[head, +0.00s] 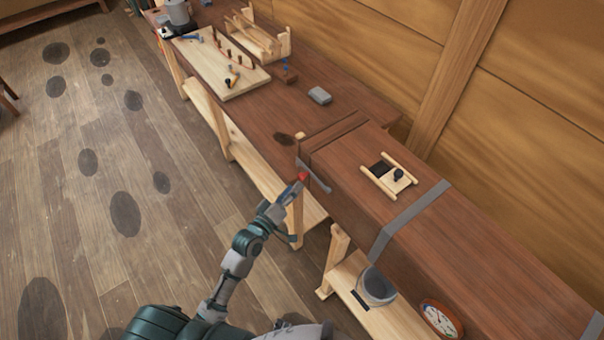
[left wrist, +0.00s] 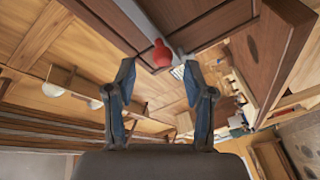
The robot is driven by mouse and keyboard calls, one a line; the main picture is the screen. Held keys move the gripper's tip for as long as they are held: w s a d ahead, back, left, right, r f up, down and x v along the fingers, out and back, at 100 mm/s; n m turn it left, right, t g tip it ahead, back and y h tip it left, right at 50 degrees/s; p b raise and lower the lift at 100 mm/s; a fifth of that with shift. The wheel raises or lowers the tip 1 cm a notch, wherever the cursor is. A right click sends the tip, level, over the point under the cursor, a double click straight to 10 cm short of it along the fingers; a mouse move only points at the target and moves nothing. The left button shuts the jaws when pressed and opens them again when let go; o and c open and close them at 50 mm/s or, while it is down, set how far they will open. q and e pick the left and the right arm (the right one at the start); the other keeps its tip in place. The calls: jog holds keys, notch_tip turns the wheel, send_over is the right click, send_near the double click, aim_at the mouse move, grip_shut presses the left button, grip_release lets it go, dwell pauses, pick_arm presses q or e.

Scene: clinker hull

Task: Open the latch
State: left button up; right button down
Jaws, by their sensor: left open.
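A grey lever with a red knob (head: 303,176) is on the near side of the long brown wooden hull or box. In the left wrist view the red knob (left wrist: 162,53) sits at the end of the grey bar (left wrist: 138,16). My left gripper (head: 297,187) is right at the knob in the head view. In the left wrist view my left gripper (left wrist: 159,76) has its two blue fingers spread, and the knob shows between and just beyond the tips. I cannot tell whether they touch. My right gripper is not in view.
On the brown top is a small wooden slide with a black knob (head: 398,174), and a grey strap (head: 410,216) crosses it. A grey block (head: 319,95) and a pegged board (head: 222,65) lie farther back. A bucket (head: 376,287) and a round dial (head: 441,319) are below.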

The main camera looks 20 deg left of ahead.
aim_at(302, 175)
pick_arm(q)
jog(key=w+d, duration=0.2)
jog(key=w, duration=0.1)
jog(key=shift+w+d+r, duration=0.15)
jog(key=shift+w, duration=0.15)
jog(key=shift+w+a+f, duration=0.1)
jog(key=shift+w+a, duration=0.15)
jog(key=shift+w, duration=0.4)
jog(key=shift+w+a+f, duration=0.1)
jog(key=shift+w+a, duration=0.15)
jog(key=shift+w, duration=0.35)
jog(key=shift+w+a, duration=0.1)
jog(key=shift+a, duration=0.25)
jog(key=shift+a+f, duration=0.1)
jog(key=shift+a, duration=0.2)
jog(key=shift+d, duration=0.25)
jog(key=shift+c, duration=0.5)
jog(key=shift+d, duration=0.7)
jog(key=c, duration=0.8)
jog(key=shift+d, duration=0.15)
grip_shut()
jog(key=shift+a, duration=0.4)
jog(key=shift+d+m, duration=0.1)
jog(key=shift+m, duration=0.2)
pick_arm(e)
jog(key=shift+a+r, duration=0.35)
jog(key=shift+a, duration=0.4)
